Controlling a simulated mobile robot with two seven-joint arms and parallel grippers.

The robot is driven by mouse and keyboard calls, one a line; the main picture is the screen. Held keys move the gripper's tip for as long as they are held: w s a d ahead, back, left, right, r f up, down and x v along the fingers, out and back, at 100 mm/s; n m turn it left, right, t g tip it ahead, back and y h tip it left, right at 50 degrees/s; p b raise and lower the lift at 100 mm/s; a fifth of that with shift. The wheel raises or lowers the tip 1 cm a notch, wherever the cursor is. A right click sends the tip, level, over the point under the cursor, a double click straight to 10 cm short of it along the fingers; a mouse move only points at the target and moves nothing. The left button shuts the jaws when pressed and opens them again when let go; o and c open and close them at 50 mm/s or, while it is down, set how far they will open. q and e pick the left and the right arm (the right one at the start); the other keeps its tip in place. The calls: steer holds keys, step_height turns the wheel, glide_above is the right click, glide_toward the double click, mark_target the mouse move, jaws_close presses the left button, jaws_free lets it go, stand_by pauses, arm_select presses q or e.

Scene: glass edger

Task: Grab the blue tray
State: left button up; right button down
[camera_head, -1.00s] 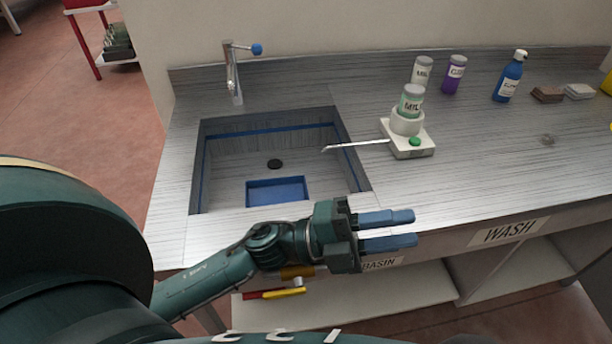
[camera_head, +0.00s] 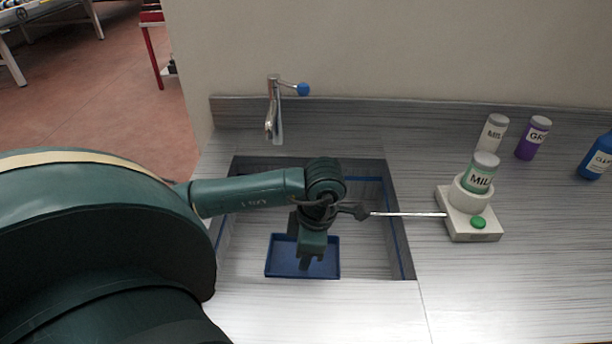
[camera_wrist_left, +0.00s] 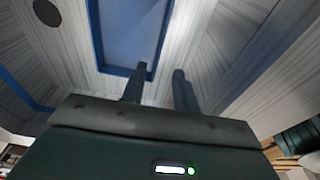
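The blue tray (camera_head: 279,268) is a shallow rectangular tray lying on the floor of the sink basin (camera_head: 375,262). My left gripper (camera_head: 311,263) points down into the basin over the tray, and its wrist hides part of the tray's back edge. In the left wrist view, the two fingers of the left gripper (camera_wrist_left: 159,70) are apart with nothing held between them. One finger overlaps a corner of the blue tray (camera_wrist_left: 128,35); the other shows just outside its side wall. I cannot tell whether they touch the tray. My right gripper is not in view.
A tap (camera_head: 274,110) with a blue knob stands behind the basin. To the right, a white device (camera_head: 469,222) holds a green-labelled bottle (camera_head: 481,172), with a thin rod reaching over the basin. A purple bottle (camera_head: 533,138) stands farther back. The basin walls surround my gripper.

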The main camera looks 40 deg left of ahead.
arm_select(q)
steer(key=f, duration=0.2)
steer(key=shift+s+a+f, duration=0.15)
steer(key=shift+a+f, duration=0.05)
steer(key=shift+f, duration=0.2)
steer(key=shift+a+f+p, duration=0.1)
steer(key=shift+f+p, duration=0.3)
steer(key=shift+f, duration=2.65)
steer(key=shift+c, duration=0.2)
jaws_close()
steer(key=shift+r, duration=0.1)
